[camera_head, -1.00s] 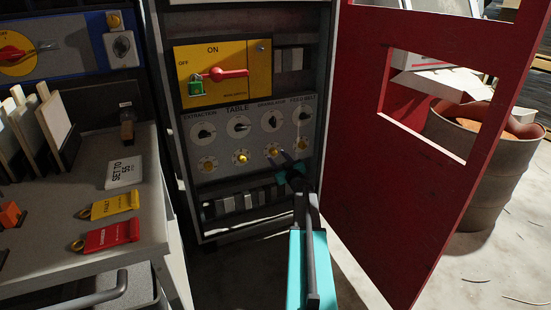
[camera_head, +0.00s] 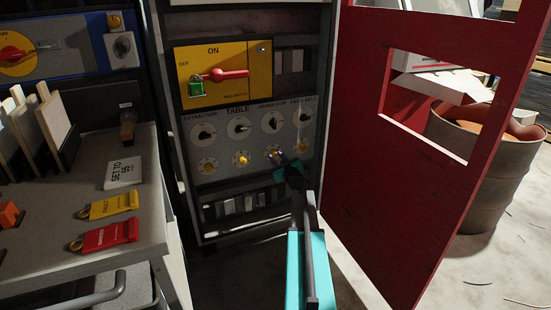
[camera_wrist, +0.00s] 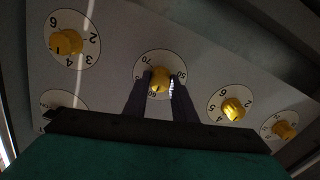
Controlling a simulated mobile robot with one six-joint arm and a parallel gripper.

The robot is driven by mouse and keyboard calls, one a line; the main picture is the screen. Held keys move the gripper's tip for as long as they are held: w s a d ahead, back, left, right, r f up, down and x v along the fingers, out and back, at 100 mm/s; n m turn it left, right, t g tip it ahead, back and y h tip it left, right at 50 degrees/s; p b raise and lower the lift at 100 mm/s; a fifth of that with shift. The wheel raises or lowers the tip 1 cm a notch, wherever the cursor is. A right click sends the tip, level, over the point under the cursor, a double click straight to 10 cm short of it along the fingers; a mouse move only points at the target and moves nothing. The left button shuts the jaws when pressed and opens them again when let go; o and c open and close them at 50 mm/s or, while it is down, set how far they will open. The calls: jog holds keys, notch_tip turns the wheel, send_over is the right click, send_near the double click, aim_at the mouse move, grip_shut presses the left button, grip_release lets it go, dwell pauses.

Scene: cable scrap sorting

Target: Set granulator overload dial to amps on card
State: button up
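The white card (camera_head: 123,173) on the bench at left reads "SET TO 55". The granulator column is third from left on the grey panel (camera_head: 222,172). Its yellow dial (camera_head: 273,154) sits below a black knob (camera_head: 272,122). My gripper (camera_head: 276,157) is at this dial. In the wrist view, my two dark fingers (camera_wrist: 161,88) stand either side of the yellow dial (camera_wrist: 159,80), apart, with the knob between their tips. I cannot tell whether they touch it. The dial's scale is seen inverted and partly hidden; its setting is unclear.
Neighbouring yellow dials (camera_head: 241,159) sit close by on the same panel. A yellow switch plate (camera_head: 223,72) with a red handle and green padlock is above. The red cabinet door (camera_head: 400,190) stands open at right. Yellow and red tags (camera_head: 114,205) lie on the bench.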

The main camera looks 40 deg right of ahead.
jog(key=shift+a, duration=0.15)
jog(key=shift+n+p, duration=0.35)
jog(key=shift+n, duration=0.15)
jog(key=shift+n+p, duration=0.3)
jog(key=shift+n, duration=0.2)
jog(key=n+p, duration=0.1)
jog(key=n, duration=0.2)
jog(key=shift+n, duration=0.3)
jog(key=n, duration=0.6)
jog(key=shift+w+b, duration=0.1)
jog(key=shift+b, duration=0.25)
